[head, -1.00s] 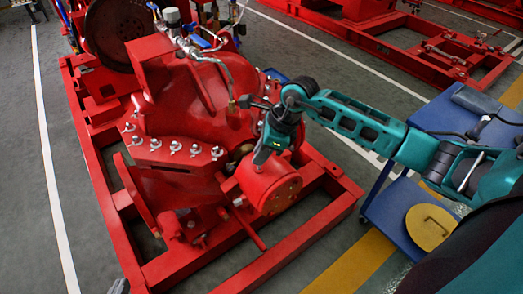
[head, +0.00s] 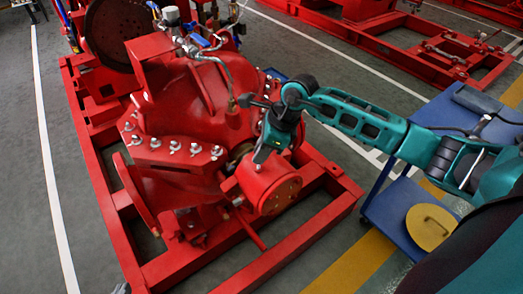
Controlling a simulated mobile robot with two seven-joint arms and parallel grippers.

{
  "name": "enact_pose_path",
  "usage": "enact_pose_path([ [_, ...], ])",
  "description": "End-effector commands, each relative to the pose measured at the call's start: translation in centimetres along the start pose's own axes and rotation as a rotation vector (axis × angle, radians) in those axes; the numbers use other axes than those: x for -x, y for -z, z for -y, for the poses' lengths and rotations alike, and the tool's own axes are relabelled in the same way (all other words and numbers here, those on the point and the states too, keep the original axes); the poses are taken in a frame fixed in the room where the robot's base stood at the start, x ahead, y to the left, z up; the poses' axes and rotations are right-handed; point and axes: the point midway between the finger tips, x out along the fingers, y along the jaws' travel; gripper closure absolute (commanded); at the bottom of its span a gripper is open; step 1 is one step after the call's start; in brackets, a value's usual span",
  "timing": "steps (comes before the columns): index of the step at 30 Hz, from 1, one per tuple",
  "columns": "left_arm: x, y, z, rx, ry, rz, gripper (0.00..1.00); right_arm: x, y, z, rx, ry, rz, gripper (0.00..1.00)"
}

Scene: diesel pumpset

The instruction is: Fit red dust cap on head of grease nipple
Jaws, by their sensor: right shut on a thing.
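My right gripper (head: 261,158) points down just above the red cylindrical housing (head: 262,187) at the near end of the pump. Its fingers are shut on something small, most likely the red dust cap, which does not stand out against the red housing. The grease nipple cannot be made out; the gripper hides part of the housing top. A small grey tip at the bottom left edge, seemingly my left gripper (head: 121,288), is too cut off to show its jaws.
The red pump casing (head: 190,105) with several nuts on its flange stands left of the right gripper. A bent metal pipe (head: 224,72) rises behind. The red base frame (head: 300,248) surrounds it. A blue cart (head: 385,210) with a yellow disc (head: 430,227) stands at right.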

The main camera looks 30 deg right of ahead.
Motion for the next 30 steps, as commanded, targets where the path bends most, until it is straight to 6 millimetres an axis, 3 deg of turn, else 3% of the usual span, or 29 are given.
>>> enact_pose_path([
  [17, -0.4, 0.5, 0.0, 0.001, 0.001, -0.021, 1.0, -0.7, 0.3, -0.1, 0.0, -0.001, 0.0, 1.0],
  [30, -0.9, -0.4, 0.2, -0.007, 0.001, -0.015, 1.0, -1.5, 0.7, 0.0, 0.0, -0.001, 0.0, 1.0],
])
